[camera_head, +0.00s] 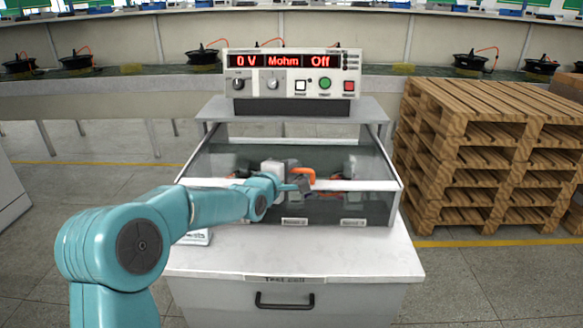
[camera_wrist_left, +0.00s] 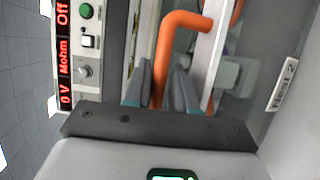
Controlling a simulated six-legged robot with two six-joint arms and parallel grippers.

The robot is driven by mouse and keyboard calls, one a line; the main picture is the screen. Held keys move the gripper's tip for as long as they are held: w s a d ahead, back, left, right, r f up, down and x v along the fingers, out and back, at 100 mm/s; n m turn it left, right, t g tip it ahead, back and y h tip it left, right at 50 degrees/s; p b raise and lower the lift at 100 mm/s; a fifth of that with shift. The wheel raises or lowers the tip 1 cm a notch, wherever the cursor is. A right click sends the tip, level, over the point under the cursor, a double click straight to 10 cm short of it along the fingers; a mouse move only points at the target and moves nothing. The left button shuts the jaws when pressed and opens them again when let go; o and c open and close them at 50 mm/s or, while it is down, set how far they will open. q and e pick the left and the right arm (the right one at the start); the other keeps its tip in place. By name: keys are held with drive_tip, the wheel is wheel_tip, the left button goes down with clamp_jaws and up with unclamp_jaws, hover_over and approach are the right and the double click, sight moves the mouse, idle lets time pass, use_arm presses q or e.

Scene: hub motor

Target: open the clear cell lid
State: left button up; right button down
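The clear cell (camera_head: 360,207) stands on the white bench under the tester. Its clear lid (camera_head: 222,165) lies flat over the box, apparently closed, with a pale front rim. The orange handle (camera_head: 302,172) stands up at the lid's middle; the handle also shows in the left wrist view (camera_wrist_left: 163,70). My left gripper (camera_head: 296,184) is at the handle. In the left wrist view its two fingers (camera_wrist_left: 162,92) stand apart, one on each side of the orange bar; I cannot tell whether they touch it. Contents under the lid are indistinct. My right gripper is out of view.
The tester (camera_head: 292,85) behind the cell reads 0 V, Mohm, Off. A grey shelf (camera_head: 365,109) carries it. A drawer with a dark handle (camera_head: 285,301) is below the bench top. Stacked wooden pallets (camera_head: 490,150) stand close on the right. The bench front is mostly clear.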

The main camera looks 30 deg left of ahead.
use_arm(q)
drive_tip(key=shift+w+a+f, duration=0.1)
drive_tip(key=shift+w, duration=0.55)
clamp_jaws()
